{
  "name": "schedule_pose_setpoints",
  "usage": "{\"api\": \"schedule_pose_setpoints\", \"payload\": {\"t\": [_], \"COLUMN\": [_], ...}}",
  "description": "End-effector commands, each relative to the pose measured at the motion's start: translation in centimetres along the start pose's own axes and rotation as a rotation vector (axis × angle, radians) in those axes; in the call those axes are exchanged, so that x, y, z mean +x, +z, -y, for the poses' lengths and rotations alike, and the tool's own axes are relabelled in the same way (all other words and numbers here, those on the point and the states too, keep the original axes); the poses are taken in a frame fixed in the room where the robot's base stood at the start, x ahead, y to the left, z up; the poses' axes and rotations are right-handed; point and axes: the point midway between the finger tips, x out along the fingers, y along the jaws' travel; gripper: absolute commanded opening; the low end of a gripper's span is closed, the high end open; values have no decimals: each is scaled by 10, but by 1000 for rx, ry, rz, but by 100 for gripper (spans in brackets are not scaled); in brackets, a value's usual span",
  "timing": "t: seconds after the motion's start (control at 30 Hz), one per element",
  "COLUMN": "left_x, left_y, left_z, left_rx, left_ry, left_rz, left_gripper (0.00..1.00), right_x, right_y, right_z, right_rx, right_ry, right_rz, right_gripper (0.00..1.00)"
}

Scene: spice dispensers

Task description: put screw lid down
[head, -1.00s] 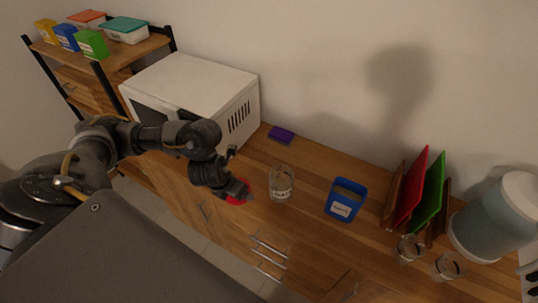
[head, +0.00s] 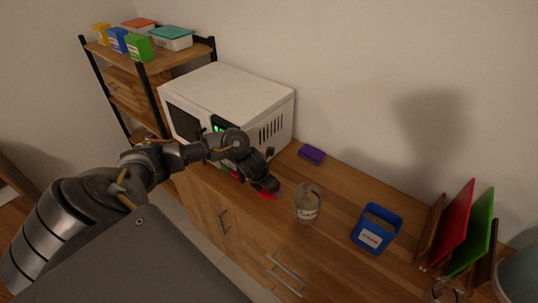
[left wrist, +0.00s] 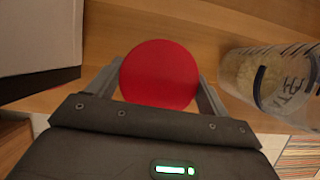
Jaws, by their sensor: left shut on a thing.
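The red round screw lid (left wrist: 160,75) is between the two fingers of my left gripper (left wrist: 158,88), which is shut on it. In the head view the lid (head: 268,194) shows as a red edge at the tip of my left gripper (head: 268,188), near the front edge of the wooden counter (head: 330,232). I cannot tell whether the lid touches the counter. A clear glass jar (head: 307,205) with pale contents stands open just right of the lid; it also shows at the right of the left wrist view (left wrist: 270,75). My right gripper is not in view.
A white microwave (head: 235,95) stands behind my left arm. A purple sponge-like block (head: 312,154) lies behind the jar. A blue container (head: 376,230) and a rack with red and green boards (head: 458,225) stand to the right. Bare counter lies between them.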

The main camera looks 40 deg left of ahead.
Motion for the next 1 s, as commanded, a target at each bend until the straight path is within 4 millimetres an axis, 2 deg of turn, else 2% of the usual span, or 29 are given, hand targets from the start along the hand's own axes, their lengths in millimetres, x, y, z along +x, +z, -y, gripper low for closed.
{"api": "schedule_pose_setpoints", "payload": {"t": [0.23,0.63,0.67,0.8,1.0], "left_x": [28,35,35,34,34], "left_y": [-11,-13,-13,-12,-12], "left_z": [-1,-2,-2,-1,-1], "left_rx": [-2,-1,-1,-1,-1], "left_ry": [1,1,1,1,1], "left_rz": [-4,-1,-1,-1,-1], "left_gripper": [59,59,80,98,100], "right_x": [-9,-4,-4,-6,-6], "right_y": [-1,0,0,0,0], "right_z": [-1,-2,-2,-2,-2], "right_rx": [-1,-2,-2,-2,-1], "right_ry": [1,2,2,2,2], "right_rz": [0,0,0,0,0], "right_gripper": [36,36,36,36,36]}}
